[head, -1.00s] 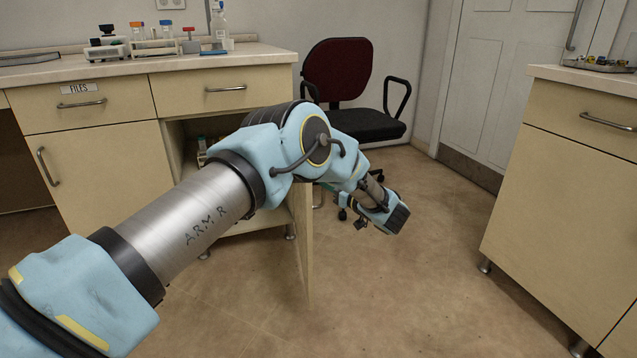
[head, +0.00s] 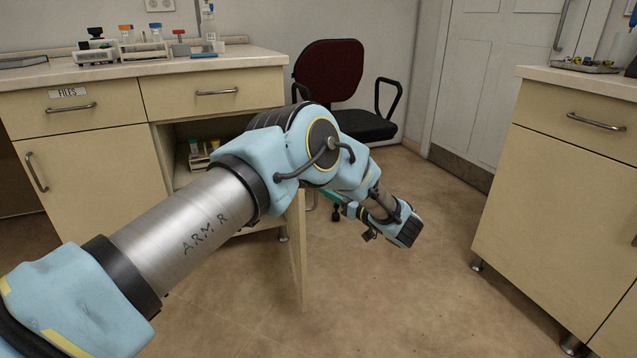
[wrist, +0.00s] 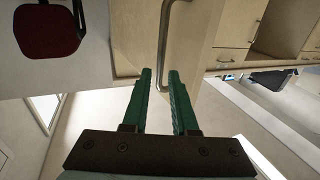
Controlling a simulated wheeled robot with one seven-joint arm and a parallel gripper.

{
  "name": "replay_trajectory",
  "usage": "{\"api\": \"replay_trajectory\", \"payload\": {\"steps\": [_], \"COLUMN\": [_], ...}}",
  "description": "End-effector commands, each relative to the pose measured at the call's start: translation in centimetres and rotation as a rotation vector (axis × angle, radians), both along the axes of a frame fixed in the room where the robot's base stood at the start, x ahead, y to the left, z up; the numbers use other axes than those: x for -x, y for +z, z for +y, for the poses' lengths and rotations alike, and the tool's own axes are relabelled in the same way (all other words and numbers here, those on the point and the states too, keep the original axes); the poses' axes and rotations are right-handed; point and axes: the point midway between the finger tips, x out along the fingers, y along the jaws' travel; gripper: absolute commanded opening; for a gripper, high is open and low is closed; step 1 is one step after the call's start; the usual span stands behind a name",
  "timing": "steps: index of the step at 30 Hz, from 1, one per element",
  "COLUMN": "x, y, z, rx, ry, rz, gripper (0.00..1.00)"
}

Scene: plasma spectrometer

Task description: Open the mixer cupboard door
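The cupboard door (head: 299,255) stands swung out from the cream bench in the head view, seen nearly edge-on. Behind it the cupboard opening (head: 183,178) shows, partly hidden by my arm. My gripper has two green fingers; part of it shows in the head view (head: 332,197), to the right of the door. In the wrist view my gripper (wrist: 160,74) has a gap between its fingers. A cream panel (wrist: 205,35) with a grey bar handle (wrist: 163,45) lies beyond the fingertips, and the handle's end shows between them. I cannot tell whether they touch it.
A dark red office chair (head: 330,75) stands behind my gripper. Another cream cabinet (head: 560,190) stands at the right. The bench has drawers and a closed left door (head: 95,180), with bottles and racks on top. The floor (head: 400,310) between the cabinets is clear.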

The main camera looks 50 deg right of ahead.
Motion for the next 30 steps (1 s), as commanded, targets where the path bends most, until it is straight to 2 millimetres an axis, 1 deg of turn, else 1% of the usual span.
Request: {"api": "replay_trajectory", "payload": {"steps": [1, 3, 6, 10, 15, 30], "x": [1.1, 2.4, 3.8, 4.9, 5.3, 5.3], "y": [0.1, 0.1, 0.0, 0.0, 0.0, 0.0], "z": [0.0, 0.1, 0.3, 0.4, 0.5, 0.4], "rx": [-0.001, -0.002, -0.001, 0.000, 0.000, 0.000], "ry": [-0.003, -0.002, -0.001, 0.000, 0.001, 0.001], "rz": [0.000, 0.000, -0.001, -0.001, -0.001, -0.001], "gripper": [0.26, 0.26, 0.26, 0.26, 0.26, 0.26]}}
